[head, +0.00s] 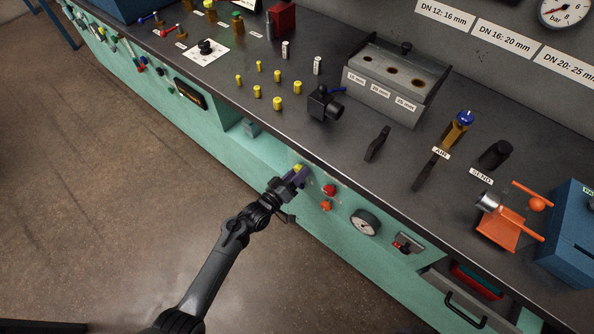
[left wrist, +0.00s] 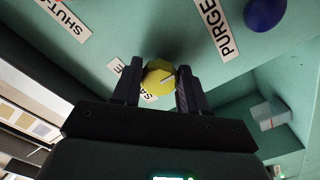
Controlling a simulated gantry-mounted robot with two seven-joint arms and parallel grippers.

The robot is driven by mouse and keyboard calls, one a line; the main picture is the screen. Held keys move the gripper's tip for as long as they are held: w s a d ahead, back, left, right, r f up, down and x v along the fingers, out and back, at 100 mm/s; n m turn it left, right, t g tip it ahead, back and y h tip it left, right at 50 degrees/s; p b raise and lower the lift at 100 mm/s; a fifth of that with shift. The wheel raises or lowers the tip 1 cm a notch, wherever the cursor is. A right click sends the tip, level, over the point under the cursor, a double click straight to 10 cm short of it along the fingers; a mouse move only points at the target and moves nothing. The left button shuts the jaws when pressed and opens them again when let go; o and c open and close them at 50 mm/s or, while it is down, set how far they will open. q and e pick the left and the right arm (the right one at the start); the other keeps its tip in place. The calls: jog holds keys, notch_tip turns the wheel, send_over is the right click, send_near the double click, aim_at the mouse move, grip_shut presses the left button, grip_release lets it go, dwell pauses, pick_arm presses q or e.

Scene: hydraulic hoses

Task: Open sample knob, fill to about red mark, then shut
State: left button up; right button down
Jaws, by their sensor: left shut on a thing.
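The yellow sample knob (head: 298,168) sits on the green front panel below the bench top. In the left wrist view the yellow knob (left wrist: 158,79) is between my fingertips, with a pale pointer line on its face. A partly covered label beside it (left wrist: 150,97) starts with "SA". My left gripper (head: 293,178) is shut on the knob; its fingers also show in the left wrist view (left wrist: 156,88). A pale box-like vessel (left wrist: 268,115) stands in the recess at the right of the wrist view. My right gripper is out of view.
A blue knob (left wrist: 265,14) sits near the "PURGE" label (left wrist: 217,28). The bench top holds several yellow caps (head: 278,103) and a grey block (head: 390,82).

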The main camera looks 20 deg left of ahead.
pick_arm(q)
jog(key=shift+n, duration=0.3)
jog(key=o, duration=1.1)
jog(key=shift+c, duration=0.2)
jog(key=p+v, duration=0.3)
jog(key=v, duration=0.7)
jog(key=shift+s, duration=0.35)
jog(key=shift+a, duration=0.15)
